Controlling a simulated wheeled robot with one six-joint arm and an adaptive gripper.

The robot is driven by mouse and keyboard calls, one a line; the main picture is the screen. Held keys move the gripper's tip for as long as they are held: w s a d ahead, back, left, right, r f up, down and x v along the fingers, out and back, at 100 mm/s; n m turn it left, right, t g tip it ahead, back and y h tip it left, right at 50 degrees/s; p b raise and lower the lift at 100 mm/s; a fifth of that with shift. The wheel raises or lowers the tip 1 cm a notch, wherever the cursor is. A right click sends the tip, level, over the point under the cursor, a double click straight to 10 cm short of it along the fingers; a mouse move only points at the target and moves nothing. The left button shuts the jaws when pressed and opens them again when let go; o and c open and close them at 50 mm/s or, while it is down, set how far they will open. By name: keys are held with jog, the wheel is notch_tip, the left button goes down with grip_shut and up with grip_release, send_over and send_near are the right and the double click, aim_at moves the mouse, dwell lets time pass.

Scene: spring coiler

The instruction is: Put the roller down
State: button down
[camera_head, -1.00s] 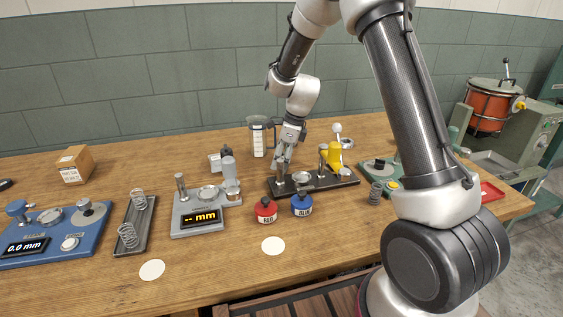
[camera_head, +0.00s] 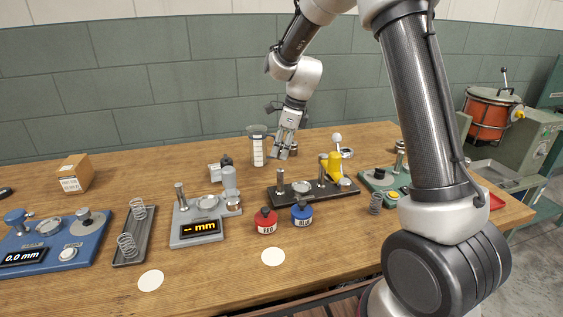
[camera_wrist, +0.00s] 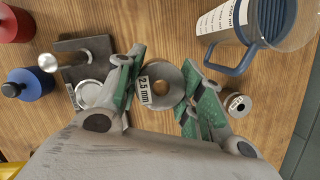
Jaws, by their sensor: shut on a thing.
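My gripper (camera_wrist: 160,90) is shut on a grey ring-shaped roller (camera_wrist: 163,84) with a "2.5 mm" label and a centre hole, held between its green pads in the wrist view. In the head view my gripper (camera_head: 282,151) is above the back of the table, behind the dark coiler base; the held roller is hard to make out there. The dark base (camera_head: 334,189) has upright posts, a silver disc and a yellow lever part. In the wrist view, its post and disc end (camera_wrist: 97,47) lies left of my gripper. A second, smaller-looking roller (camera_wrist: 237,104) stands on the wood right of the fingers.
A clear measuring jug (camera_head: 257,150) stands close by; its blue handle (camera_wrist: 222,57) is near my right finger. Red (camera_head: 266,223) and blue (camera_head: 302,212) bottles stand before the base. A grey gauge (camera_head: 186,238) is farther left.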

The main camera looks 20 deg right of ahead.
jog(key=shift+d+r, duration=0.6)
jog(key=shift+r, duration=0.3)
jog(key=d, duration=0.2)
jog(key=m+t, duration=0.1)
jog(key=m, duration=0.3)
send_over(318, 149)
jog(key=shift+h, duration=0.4)
jog(key=f, duration=0.3)
jog(key=s+f, duration=0.1)
jog(key=shift+d+f, duration=0.25)
jog(key=shift+d, duration=0.1)
jog(key=shift+f, duration=2.3)
jog(key=shift+f, duration=0.15)
jog(key=c, duration=0.9)
grip_release()
